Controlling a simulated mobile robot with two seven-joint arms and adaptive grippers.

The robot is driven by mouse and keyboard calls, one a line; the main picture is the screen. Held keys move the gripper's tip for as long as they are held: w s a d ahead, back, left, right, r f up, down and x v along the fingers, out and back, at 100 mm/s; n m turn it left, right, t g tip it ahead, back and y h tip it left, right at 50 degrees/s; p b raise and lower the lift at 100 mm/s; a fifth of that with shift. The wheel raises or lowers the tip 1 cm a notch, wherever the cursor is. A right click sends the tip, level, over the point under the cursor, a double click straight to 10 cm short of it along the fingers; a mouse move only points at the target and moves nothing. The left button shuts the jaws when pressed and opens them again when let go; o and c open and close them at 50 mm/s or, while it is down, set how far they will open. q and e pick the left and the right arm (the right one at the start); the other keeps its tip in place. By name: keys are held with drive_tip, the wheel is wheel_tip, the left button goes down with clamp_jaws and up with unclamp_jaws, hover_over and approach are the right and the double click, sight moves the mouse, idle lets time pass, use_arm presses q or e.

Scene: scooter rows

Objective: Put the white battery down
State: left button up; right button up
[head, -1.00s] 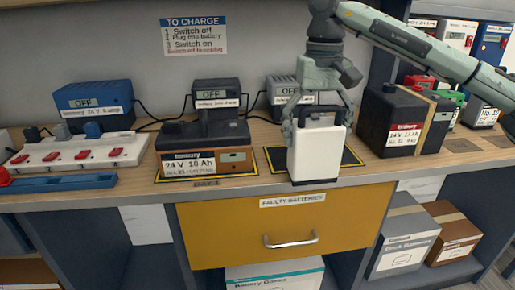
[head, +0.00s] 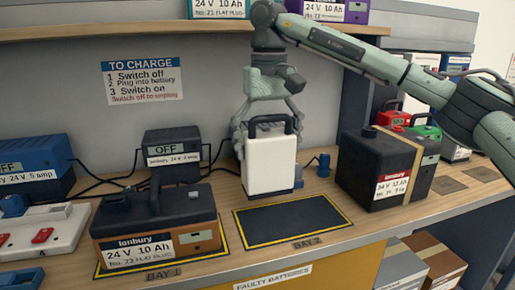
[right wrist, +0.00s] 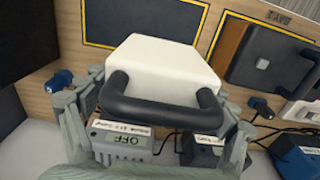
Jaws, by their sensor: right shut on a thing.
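The white battery (head: 270,165) with a dark handle hangs upright behind the BAY 2 mat in the head view. My right gripper (head: 268,124) is shut on it from above, around the handle. In the right wrist view, the white battery (right wrist: 163,68) sits between the fingers of the gripper (right wrist: 160,116). The BAY 2 mat (head: 293,219), dark with a yellow border, is bare. I cannot tell whether the battery's underside touches the bench. My left gripper is not in view.
A dark 24 V battery (head: 155,232) stands on BAY 1 at left. A black battery with a tan strap (head: 375,168) stands right of BAY 2. A charger reading OFF (right wrist: 125,143) is close behind the white battery. A shelf (head: 120,25) runs above.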

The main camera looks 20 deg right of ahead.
sight(267, 172)
drive_tip(key=shift+f, duration=2.7)
drive_tip(key=shift+f, duration=0.1)
drive_tip(key=o, duration=1.4)
drive_tip(key=shift+f, duration=0.2)
drive_tip(key=o, duration=0.3)
